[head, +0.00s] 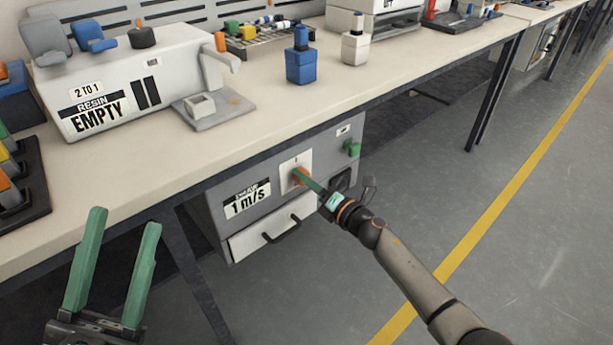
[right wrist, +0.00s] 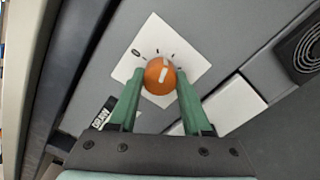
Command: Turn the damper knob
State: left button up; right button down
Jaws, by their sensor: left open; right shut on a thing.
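The damper knob is an orange round knob (right wrist: 159,76) with a pale pointer line, on a white plate (right wrist: 183,52) with dial marks. In the head view the knob (head: 297,176) is partly hidden by my right gripper (head: 303,177). In the right wrist view the green fingers of that gripper (right wrist: 159,82) are shut on the knob, one on each side. The plate is on the front of a grey box (head: 222,204) labelled "1 m/s" under the bench. My left gripper (head: 126,218) is open and empty at the lower left, its two green fingers apart.
The white bench top (head: 282,103) overhangs the grey box. A drawer with a dark handle (head: 282,230) lies below the knob, and a green part (head: 352,148) to its right. A resin dispenser (head: 150,75) and blue bottle (head: 300,62) stand on the bench. The floor at right is clear.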

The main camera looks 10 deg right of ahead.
pick_arm(q)
jog(key=shift+a+r+m+p, duration=0.1)
jog(key=shift+r+m+p, duration=0.2)
jog(key=shift+r+p, duration=1.05)
pick_arm(e)
jog(key=shift+m, duration=3.4)
jog(key=shift+c, duration=1.7)
grip_release()
pick_arm(q)
jog(key=shift+r, duration=0.15)
jog(key=shift+r, duration=0.1)
pick_arm(e)
jog(key=shift+s+d, duration=0.1)
